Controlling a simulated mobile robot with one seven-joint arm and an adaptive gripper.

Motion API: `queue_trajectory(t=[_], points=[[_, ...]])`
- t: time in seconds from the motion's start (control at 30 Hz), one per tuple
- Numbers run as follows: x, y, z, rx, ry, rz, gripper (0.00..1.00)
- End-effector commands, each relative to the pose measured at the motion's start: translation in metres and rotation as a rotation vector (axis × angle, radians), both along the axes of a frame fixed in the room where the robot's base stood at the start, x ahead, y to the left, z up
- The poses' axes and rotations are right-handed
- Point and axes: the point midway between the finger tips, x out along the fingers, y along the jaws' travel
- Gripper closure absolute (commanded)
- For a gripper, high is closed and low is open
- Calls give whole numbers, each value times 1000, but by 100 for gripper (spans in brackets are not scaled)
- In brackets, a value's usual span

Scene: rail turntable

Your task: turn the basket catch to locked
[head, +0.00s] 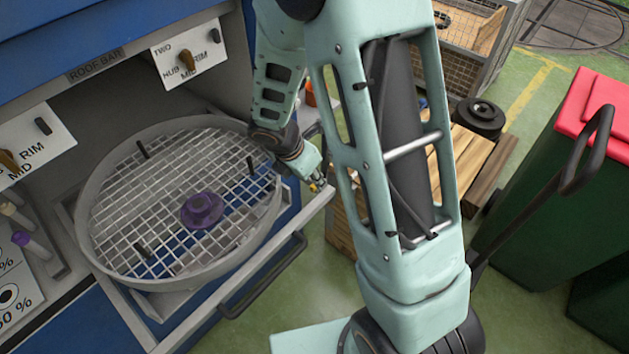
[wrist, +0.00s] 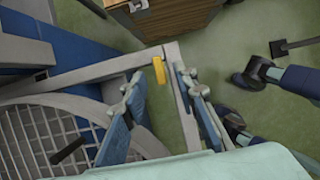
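The round grey mesh basket (head: 110,262) sits in a pulled-out drawer at the left of the head view; its mesh also shows in the wrist view (wrist: 30,140). A small yellow lever, which looks like the catch (wrist: 159,70), stands at the drawer's corner in the wrist view. My gripper (wrist: 160,84) is open, with one finger on each side of the yellow lever as seen from the wrist. I cannot tell whether either finger touches it. In the head view my gripper (head: 316,184) is small and partly hides the catch.
A purple knob-like piece (head: 202,210) and dark pegs stand on the mesh. A dark handle (head: 265,280) runs along the drawer front. Wooden crates (head: 468,150) and green bins with a red lid (head: 606,120) stand right. A person's dark legs and shoes (wrist: 262,74) show close by.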

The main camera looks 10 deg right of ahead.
Motion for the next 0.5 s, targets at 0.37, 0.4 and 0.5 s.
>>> queue_trajectory(t=[0.37,0.4,0.5], points=[[7,-9,-26,0,-2,-1,73],[7,-9,-26,0,-2,-1,73],[7,-9,-25,0,-2,-1,73]])
